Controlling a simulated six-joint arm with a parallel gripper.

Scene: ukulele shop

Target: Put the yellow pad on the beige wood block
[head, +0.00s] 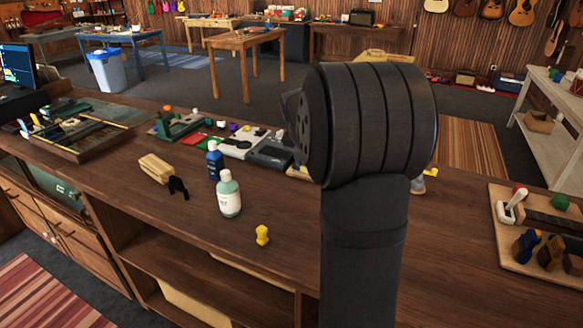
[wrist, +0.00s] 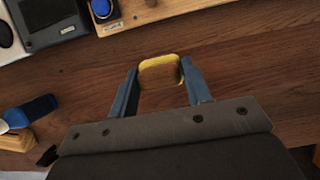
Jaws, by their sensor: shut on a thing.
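The yellow pad (wrist: 158,64) is a small rounded rectangular piece with a yellow rim and brownish face. It sits between the two fingers of my gripper (wrist: 158,84), which are shut on it. I cannot tell how high it is above the counter. The beige wood block (head: 155,168) lies on the counter at left in the head view, beside a black item. A tan piece that looks like this block shows at the wrist view's left edge (wrist: 18,141), left of my gripper. In the head view my own arm hides my gripper and the pad.
A blue bottle (head: 214,160) and a pale green bottle (head: 229,195) stand right of the block. A small yellow figure (head: 262,235) is near the front edge. A grey device (head: 270,153) stands behind; a board with tools (head: 510,255) is at right.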

